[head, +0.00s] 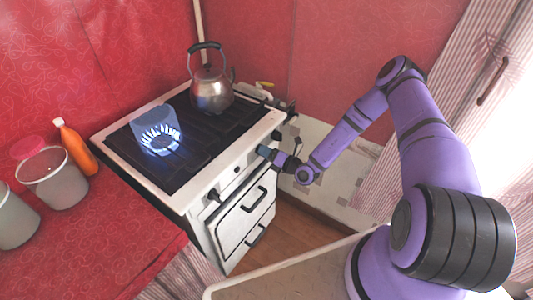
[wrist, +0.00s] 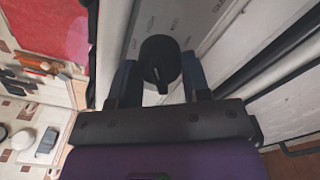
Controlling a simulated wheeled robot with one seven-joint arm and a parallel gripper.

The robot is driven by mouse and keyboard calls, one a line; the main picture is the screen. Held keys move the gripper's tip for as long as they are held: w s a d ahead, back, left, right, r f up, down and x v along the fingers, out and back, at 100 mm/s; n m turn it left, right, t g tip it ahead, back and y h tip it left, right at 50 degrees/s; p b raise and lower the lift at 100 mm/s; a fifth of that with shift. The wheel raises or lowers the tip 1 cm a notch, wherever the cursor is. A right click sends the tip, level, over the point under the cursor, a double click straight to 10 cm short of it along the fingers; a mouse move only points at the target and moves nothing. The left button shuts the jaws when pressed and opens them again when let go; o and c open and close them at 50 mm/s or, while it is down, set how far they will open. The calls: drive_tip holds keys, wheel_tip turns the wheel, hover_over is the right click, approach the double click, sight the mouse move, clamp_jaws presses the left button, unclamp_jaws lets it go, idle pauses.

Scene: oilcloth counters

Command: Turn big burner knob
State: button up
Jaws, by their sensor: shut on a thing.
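The black round knob (wrist: 160,60) on the white stove front sits between the fingers of my gripper (wrist: 160,82) in the wrist view. My gripper is shut on this knob, one finger on each side. In the head view my gripper (head: 268,154) is at the right part of the stove's front panel, and the knob there is hidden behind it. The stove (head: 190,200) is white with a black top. A blue flame ring (head: 160,139) shows on the left burner.
A metal kettle (head: 212,90) stands on the back right of the stove top. Another black knob (head: 213,195) is further left on the panel. Oven handles (head: 254,199) stick out below. An orange bottle (head: 75,147) and grey containers (head: 55,180) stand on the red counter (head: 90,250).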

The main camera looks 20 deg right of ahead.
drive_tip(key=m, duration=0.4)
drive_tip(key=shift+m, duration=0.3)
drive_tip(key=m, duration=0.3)
drive_tip(key=shift+m, duration=0.3)
drive_tip(key=m, duration=0.3)
drive_tip(key=shift+m, duration=2.1)
drive_tip(key=o, duration=0.9)
drive_tip(key=shift+s, duration=0.1)
drive_tip(key=v, duration=1)
drive_tip(key=shift+s+d, duration=0.25)
